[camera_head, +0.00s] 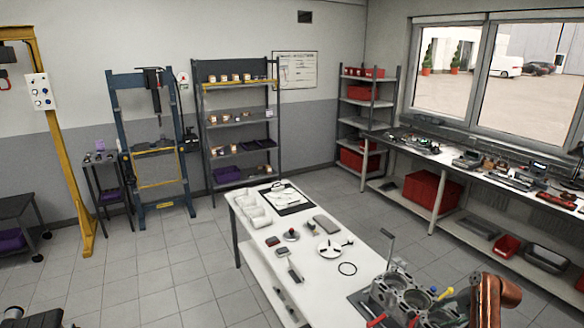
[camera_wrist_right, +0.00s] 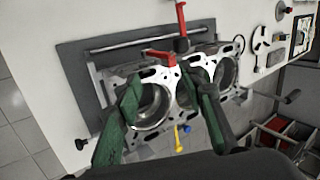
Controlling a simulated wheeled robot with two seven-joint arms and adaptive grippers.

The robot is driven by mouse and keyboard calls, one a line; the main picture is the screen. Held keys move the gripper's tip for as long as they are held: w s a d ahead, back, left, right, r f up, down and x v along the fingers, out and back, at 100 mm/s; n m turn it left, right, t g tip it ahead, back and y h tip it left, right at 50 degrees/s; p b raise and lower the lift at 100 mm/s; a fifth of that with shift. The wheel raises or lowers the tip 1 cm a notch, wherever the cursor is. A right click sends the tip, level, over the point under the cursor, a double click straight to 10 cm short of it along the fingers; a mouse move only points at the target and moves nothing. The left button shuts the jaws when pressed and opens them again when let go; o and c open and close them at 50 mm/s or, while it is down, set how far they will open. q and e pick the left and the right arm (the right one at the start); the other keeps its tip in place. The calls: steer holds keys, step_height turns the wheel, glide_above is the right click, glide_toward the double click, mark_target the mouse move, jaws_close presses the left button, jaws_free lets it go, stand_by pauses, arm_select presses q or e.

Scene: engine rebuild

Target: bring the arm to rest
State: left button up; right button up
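My right gripper (camera_wrist_right: 165,92) is open in the right wrist view. Its two green-padded fingers are spread apart above the grey engine block (camera_wrist_right: 188,92), with nothing visible held between them. Whether the fingers touch the block I cannot tell. In the head view the engine block (camera_head: 400,291) sits at the near end of the white table, beside the copper-coloured link of my right arm at the lower right; the gripper fingers cannot be made out there. My left gripper is not in view.
A red-handled tool (camera_wrist_right: 181,28) rises by the block. A workbench (camera_head: 440,159) runs along the window; grey floor lies open left of the table.

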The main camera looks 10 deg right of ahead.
steer(key=s+a+f+n+g+h, duration=0.2)
steer(key=s+a+f+n+h, duration=0.15)
steer(key=s+f, duration=0.75)
steer(key=s+a+f+n, duration=0.2)
steer(key=s+a, duration=0.3)
steer(key=s, duration=0.1)
steer(key=s+a+f+n, duration=0.2)
steer(key=s+a+f, duration=0.1)
steer(key=s, duration=0.4)
steer(key=s+a+f+n+h, duration=0.1)
steer(key=s+a+f+n, duration=0.2)
steer(key=s+a, duration=0.3)
steer(key=shift+s+a+f, duration=0.1)
steer(key=shift+s+a, duration=0.2)
steer(key=shift+s, duration=0.4)
steer(key=s+a+r+n, duration=0.2)
steer(key=s+a+r, duration=0.2)
steer(key=s+a, duration=0.4)
step_height(320, 180, down, 35)
steer(key=s+b, duration=0.3)
steer(key=b, duration=0.3)
steer(key=s+f+g+y+b, duration=0.1)
steer(key=s+f+b, duration=0.3)
steer(key=s+f, duration=1.5)
step_height(320, 180, down, 4)
steer(key=shift+r+n+g, duration=0.25)
steer(key=shift+n+g, duration=0.2)
steer(key=shift+g, duration=0.15)
